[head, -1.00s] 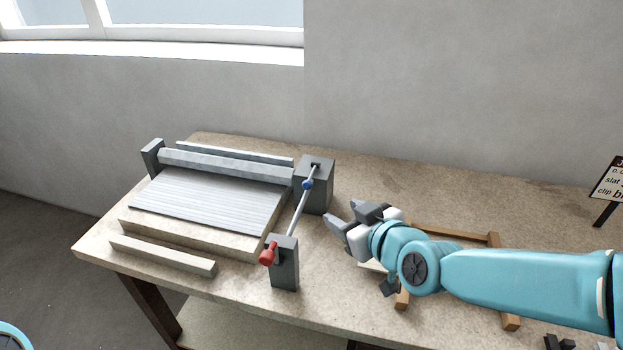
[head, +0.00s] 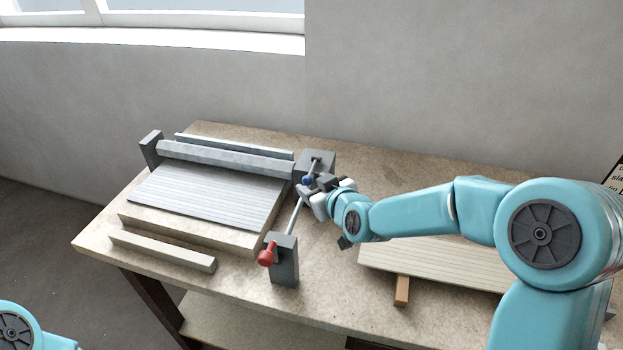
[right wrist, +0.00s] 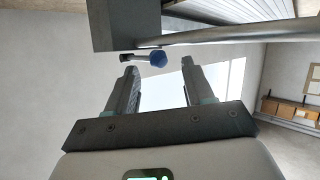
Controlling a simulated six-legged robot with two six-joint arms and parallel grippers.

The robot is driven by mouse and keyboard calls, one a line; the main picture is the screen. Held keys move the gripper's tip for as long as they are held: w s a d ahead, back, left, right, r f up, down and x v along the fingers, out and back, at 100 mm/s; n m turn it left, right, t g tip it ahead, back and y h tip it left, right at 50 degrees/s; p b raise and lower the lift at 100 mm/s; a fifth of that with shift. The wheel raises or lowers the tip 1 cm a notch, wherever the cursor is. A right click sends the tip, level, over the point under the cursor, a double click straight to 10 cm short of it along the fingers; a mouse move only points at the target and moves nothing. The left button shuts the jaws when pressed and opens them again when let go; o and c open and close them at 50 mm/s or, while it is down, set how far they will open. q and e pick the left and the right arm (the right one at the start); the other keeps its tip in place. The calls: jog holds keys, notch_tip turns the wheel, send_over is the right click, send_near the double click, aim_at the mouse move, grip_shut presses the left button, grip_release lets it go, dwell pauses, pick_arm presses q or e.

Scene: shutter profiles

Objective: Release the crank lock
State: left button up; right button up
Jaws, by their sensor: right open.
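A dark grey block (head: 318,161) stands at the right end of the shutter roller (head: 225,160). A light metal rod (head: 293,218) slants from it to a grey post (head: 284,265) with a red knob (head: 267,256). A small blue knob (head: 307,181) sits by the block's front; it also shows in the right wrist view (right wrist: 158,58) on a short stem. My right gripper (head: 311,187) is open beside the blue knob, partly covering it and the rod. In the right wrist view the knob appears just beyond the gap between the fingertips. My left gripper is out of view.
A slatted curtain (head: 205,198) lies on a raised board at the left, with a loose pale bar (head: 162,250) before it. A pale slatted panel (head: 440,265) rests on wooden supports at the right, partly behind my right arm. A wall stands behind the bench.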

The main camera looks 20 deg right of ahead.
aim_at(311, 171)
jog(key=x, duration=0.2)
jog(key=shift+w+d+f, duration=0.15)
jog(key=shift+w+f, duration=0.05)
jog(key=shift+w, duration=0.1)
jog(key=shift+s+r, duration=0.1)
jog(key=shift+r, duration=0.05)
jog(key=shift+f, duration=0.2)
jog(key=c, duration=0.5)
grip_shut()
jog(key=shift+r, duration=0.2)
